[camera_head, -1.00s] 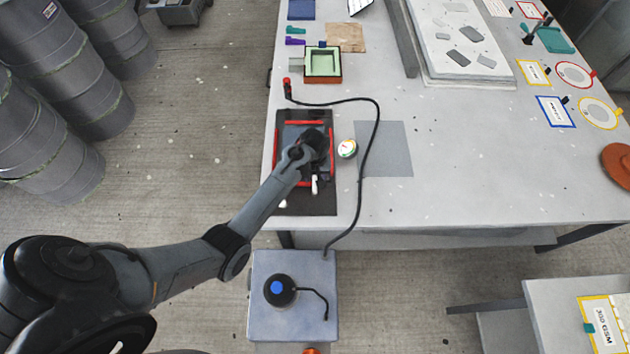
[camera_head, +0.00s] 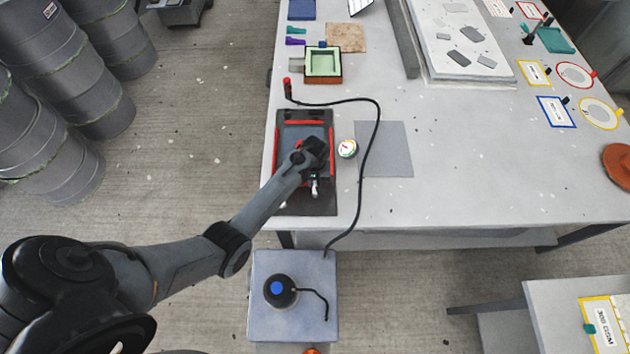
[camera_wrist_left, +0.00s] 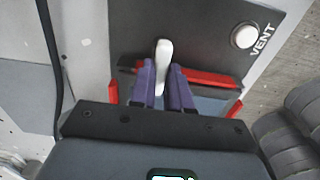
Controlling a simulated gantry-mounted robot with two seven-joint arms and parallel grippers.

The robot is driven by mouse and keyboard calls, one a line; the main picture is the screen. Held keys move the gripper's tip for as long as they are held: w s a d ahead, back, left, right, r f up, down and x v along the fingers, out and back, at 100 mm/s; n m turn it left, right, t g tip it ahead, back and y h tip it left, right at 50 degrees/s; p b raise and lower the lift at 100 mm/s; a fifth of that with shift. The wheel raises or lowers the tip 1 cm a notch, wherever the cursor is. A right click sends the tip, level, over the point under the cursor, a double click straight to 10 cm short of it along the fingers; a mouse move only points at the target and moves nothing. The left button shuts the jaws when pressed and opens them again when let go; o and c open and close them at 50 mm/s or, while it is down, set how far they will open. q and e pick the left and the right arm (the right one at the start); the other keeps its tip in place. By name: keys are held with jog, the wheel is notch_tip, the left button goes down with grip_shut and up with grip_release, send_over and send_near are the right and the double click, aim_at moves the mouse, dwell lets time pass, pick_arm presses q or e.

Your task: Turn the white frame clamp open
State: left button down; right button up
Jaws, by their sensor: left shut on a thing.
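The white frame clamp (camera_head: 315,189) shows as a short white lever at the near edge of a red-edged frame (camera_head: 333,150) on a black plate. In the left wrist view the white lever (camera_wrist_left: 164,54) sticks out between two purple fingers. My left gripper (camera_head: 315,174) is over the near part of the frame. It is shut on the lever, and the left wrist view shows its fingers (camera_wrist_left: 163,85) on either side. The lever's pivot is hidden by the gripper. My right gripper is not in view.
A white round button marked VENT (camera_wrist_left: 245,36) sits on the black plate (camera_head: 310,207). A round gauge (camera_head: 347,148) and a black hose (camera_head: 371,150) lie just right of the frame. A green-lined box (camera_head: 323,64) stands farther back.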

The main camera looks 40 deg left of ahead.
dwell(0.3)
pick_arm(q)
jog(key=m+p, duration=0.2)
jog(key=m, duration=0.1)
jog(key=shift+r+p, duration=0.15)
jog(key=shift+p, duration=0.15)
jog(key=m+p, duration=0.2)
jog(key=m, duration=0.2)
jog(key=shift+w+d+m, duration=0.1)
jog(key=shift+d+m, duration=0.05)
jog(key=shift+m, duration=0.25)
jog(key=m+p, duration=0.1)
jog(key=m, duration=0.4)
jog(key=shift+d, duration=0.15)
jog(key=m, duration=0.5)
jog(key=shift+d+f, duration=0.15)
jog(key=shift+f, duration=0.05)
jog(key=c, duration=1.1)
grip_release()
